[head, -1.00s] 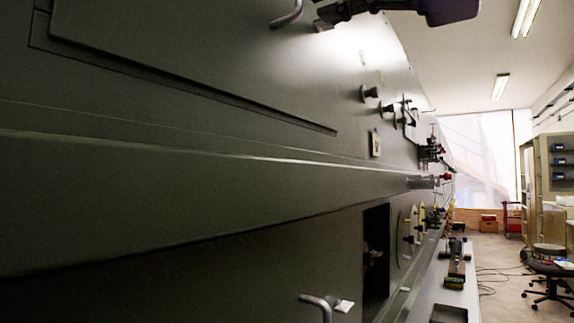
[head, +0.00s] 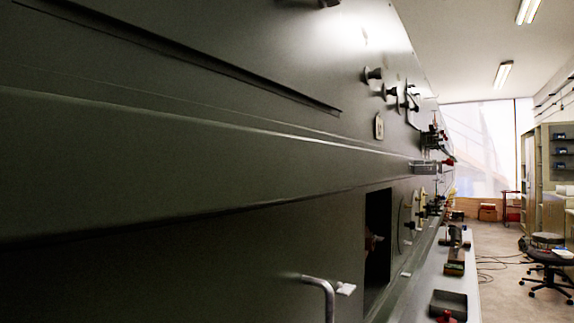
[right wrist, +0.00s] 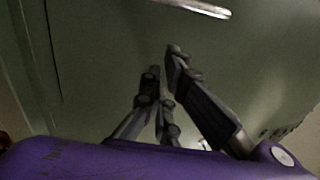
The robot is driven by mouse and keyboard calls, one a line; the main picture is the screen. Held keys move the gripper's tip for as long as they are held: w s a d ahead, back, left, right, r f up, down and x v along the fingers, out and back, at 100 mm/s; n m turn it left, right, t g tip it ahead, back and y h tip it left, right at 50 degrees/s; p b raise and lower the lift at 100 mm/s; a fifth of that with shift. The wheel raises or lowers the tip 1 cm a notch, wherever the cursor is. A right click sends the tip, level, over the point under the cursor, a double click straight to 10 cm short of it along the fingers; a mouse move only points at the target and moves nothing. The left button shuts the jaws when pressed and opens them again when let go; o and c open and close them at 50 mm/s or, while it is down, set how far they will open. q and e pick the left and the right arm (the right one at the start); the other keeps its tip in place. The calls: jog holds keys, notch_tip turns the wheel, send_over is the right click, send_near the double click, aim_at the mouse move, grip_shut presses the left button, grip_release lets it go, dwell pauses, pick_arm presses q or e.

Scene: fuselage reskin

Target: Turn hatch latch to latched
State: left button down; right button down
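A bent metal bar handle (head: 322,292) with a small white tab (head: 345,288) stands out from the lower green panel in the head view. Which fitting is the hatch latch is not clear. A small dark piece (head: 328,3) is cut by the top edge there; I cannot tell whether it is a fitting or a fingertip. My right gripper (right wrist: 162,64) shows in the right wrist view, its fingertips close together with a narrow gap and nothing between them. A pale metal bar (right wrist: 195,8) lies beyond the fingertips, apart from them in the picture. My left gripper is not in view.
The green fuselage wall (head: 170,160) fills the left, with a long protruding ledge. Dark knobs (head: 373,73) and a dark opening (head: 377,240) lie farther along. A bench (head: 455,270) with trays runs along the wall.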

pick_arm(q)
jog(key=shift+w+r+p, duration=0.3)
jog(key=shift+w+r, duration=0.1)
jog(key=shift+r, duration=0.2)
pick_arm(e)
jog(key=v, duration=0.5)
jog(key=shift+s, duration=0.1)
